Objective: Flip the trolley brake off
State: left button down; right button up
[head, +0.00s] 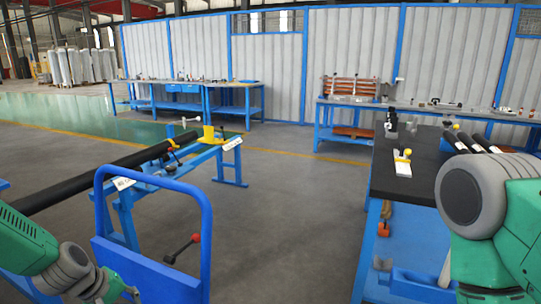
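The trolley (207,225) is a blue tubular frame with a tall push handle and a blue panel, at the left front. A brake lever (182,249) with a red knob (195,238) sticks out low beside the panel, tilted up to the right from a dark pivot. My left arm comes in from the lower left. Its wrist end, with what seems to be the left gripper (128,292), is at the bottom edge in front of the panel, apart from the lever. Its fingers cannot be made out. My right arm is at the right; its gripper is not in view.
A long black bar (95,175) lies along blue stands (205,155) behind the handle. A dark-topped workbench (405,180) with small parts stands on the right. Other benches (205,90) line the back wall. The grey floor between trolley and workbench is clear.

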pick_arm(q)
jog(key=s+d+f+m+g+y, duration=0.1)
jog(key=s+d+f+m, duration=0.1)
jog(key=s+f, duration=0.35)
jog(key=s+d+f+m+g+y, duration=0.1)
jog(key=s+d+f+m, duration=0.15)
jog(key=s, duration=0.65)
jog(key=s+f+m+g, duration=0.1)
jog(key=s+m, duration=0.1)
jog(key=s, duration=0.7)
jog(key=s+f+m+y, duration=0.1)
jog(key=s+m, duration=0.2)
jog(key=s, duration=0.6)
jog(key=shift+d+f+m+g, duration=0.15)
jog(key=shift+f+m+g, duration=0.15)
jog(key=shift+m+g, duration=0.1)
